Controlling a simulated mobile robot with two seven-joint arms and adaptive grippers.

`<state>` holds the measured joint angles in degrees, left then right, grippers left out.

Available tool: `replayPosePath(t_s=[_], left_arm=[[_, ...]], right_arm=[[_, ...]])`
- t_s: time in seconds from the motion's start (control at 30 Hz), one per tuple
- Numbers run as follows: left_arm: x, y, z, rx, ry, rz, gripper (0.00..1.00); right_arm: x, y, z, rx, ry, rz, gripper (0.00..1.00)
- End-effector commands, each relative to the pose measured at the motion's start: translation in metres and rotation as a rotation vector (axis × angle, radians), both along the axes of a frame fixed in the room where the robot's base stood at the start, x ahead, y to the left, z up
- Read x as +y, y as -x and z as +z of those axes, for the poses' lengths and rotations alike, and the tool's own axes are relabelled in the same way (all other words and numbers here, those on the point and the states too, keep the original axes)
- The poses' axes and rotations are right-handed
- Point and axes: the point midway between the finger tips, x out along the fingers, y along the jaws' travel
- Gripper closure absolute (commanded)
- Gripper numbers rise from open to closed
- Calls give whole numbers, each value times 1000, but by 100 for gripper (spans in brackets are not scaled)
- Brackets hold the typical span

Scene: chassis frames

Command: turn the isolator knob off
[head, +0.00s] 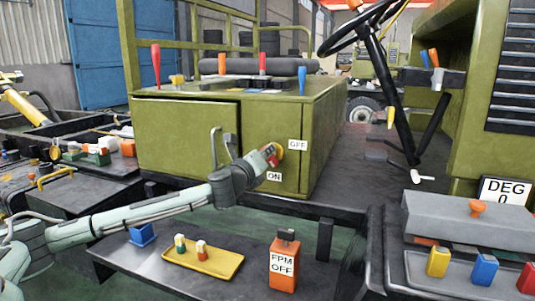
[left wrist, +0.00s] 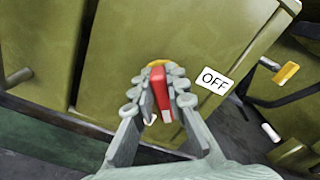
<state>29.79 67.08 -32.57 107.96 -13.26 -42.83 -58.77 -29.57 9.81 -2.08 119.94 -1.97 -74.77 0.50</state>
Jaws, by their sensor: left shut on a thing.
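The isolator knob is a red handle on a yellow round base (head: 280,147), on the front of the olive green box (head: 187,137). An OFF label (head: 298,145) is to its right and an ON label (head: 274,176) is below it. My left gripper (head: 270,155) reaches the knob from the left and front. In the left wrist view, the red handle (left wrist: 160,88) lies between the two fingers of my left gripper (left wrist: 157,90), which are shut on it. It points down the picture, away from the OFF label (left wrist: 215,81). My right gripper is not in view.
A low dark shelf (head: 150,268) below holds a yellow tray (head: 202,257), a blue block (head: 142,235) and an orange FPM OFF block (head: 284,265).

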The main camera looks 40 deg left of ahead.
Motion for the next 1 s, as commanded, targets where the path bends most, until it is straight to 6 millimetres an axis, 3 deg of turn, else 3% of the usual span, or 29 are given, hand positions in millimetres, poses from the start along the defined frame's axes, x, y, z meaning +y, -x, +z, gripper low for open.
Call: replayPosePath(t_s=[0.6, 1.0], left_arm=[[5, 1, -9, -134, 564, 1, 100], [6, 1, -12, -193, 807, 1, 100]], right_arm=[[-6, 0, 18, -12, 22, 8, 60], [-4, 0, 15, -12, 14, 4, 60]])
